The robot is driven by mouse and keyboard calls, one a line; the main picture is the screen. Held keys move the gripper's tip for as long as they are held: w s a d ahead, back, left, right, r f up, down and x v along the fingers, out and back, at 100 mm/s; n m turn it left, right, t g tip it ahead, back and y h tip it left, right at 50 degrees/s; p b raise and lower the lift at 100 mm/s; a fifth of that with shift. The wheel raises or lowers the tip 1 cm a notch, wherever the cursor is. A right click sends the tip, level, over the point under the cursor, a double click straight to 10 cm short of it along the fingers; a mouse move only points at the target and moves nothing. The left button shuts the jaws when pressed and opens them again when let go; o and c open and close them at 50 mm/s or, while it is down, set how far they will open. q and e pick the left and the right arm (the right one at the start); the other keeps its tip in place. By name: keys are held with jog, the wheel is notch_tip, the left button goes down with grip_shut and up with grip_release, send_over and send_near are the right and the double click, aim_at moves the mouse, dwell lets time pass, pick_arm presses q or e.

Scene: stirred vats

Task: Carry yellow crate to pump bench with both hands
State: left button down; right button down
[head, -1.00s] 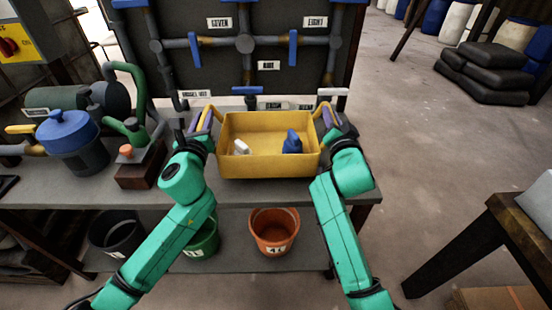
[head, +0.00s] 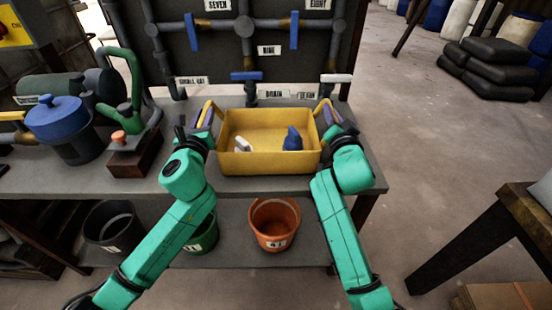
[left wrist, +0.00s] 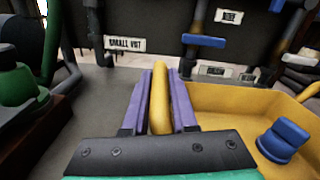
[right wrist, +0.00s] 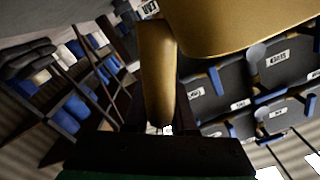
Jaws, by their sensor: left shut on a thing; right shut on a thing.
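The yellow crate (head: 268,163) is at the front of the grey pump bench (head: 190,180), between my two arms in the head view. It looks level; I cannot tell whether it touches the bench top. Inside it are a white item (head: 243,145) and a blue item (head: 293,139). My left gripper (head: 205,118) is shut on the crate's left handle, which shows between purple finger pads in the left wrist view (left wrist: 160,105). My right gripper (head: 326,116) is shut on the right handle, seen in the right wrist view (right wrist: 156,75).
A blue-lidded pot (head: 62,130), green pump (head: 125,105) and brown block (head: 134,158) stand left on the bench. A pipe panel (head: 265,60) rises behind. Buckets, including an orange one (head: 274,223), sit on the lower shelf. A dark-legged table (head: 490,235) stands at right.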

pick_arm(q)
jog(key=c, duration=0.7)
grip_release()
jog(key=shift+a+f, duration=0.15)
jog(key=shift+f, duration=0.05)
pick_arm(e)
jog(key=c, duration=0.7)
grip_release()
jog(key=shift+d+f, duration=0.15)
jog(key=shift+d, duration=0.05)
jog(key=shift+c, duration=0.2)
jog(key=shift+s+a, duration=0.1)
pick_arm(q)
jog(key=s, duration=1.2)
pick_arm(e)
jog(key=s, duration=1.2)
jog(key=shift+a, duration=0.1)
